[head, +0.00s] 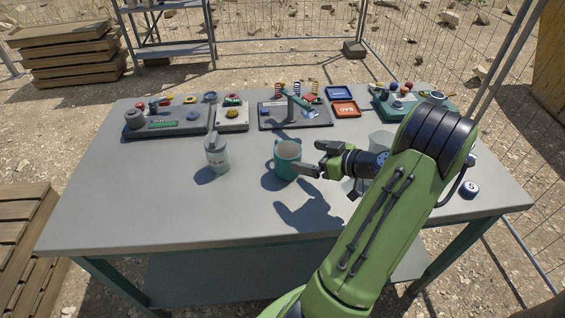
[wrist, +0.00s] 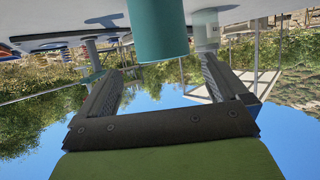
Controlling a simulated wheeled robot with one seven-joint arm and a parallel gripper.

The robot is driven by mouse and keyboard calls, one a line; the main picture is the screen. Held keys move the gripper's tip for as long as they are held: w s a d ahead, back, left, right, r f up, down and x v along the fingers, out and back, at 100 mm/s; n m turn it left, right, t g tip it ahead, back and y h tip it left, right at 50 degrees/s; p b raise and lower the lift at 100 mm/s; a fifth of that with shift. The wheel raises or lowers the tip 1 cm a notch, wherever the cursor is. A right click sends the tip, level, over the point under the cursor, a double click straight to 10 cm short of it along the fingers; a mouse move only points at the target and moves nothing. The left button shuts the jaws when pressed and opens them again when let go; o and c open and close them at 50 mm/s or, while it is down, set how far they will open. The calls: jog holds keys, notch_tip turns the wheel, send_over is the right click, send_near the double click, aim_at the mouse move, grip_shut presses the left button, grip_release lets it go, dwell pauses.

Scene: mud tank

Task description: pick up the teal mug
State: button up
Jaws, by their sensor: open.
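The teal mug (head: 287,161) stands upright on the grey table (head: 130,215), near its middle, with its handle towards the left in the head view. My gripper (head: 312,160) is just to the right of the mug, with its jaws pointing at it. In the wrist view the picture is upside down, and the teal mug (wrist: 158,28) hangs from the top edge, ahead of and between the two fingers. My gripper (wrist: 157,80) is open there, with nothing between its jaws. I cannot tell whether a fingertip touches the mug.
A pale cup (head: 381,141) is partly hidden behind my arm. Control panels (head: 165,122) and bins (head: 345,108) line the back edge. The front left tabletop is clear.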

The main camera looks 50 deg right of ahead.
aim_at(278, 150)
jog(key=x, duration=0.9)
jog(key=shift+w+a, duration=0.15)
jog(key=shift+r, duration=0.1)
jog(key=c, duration=0.9)
jog(key=shift+c, duration=0.3)
jog(key=shift+r, duration=0.15)
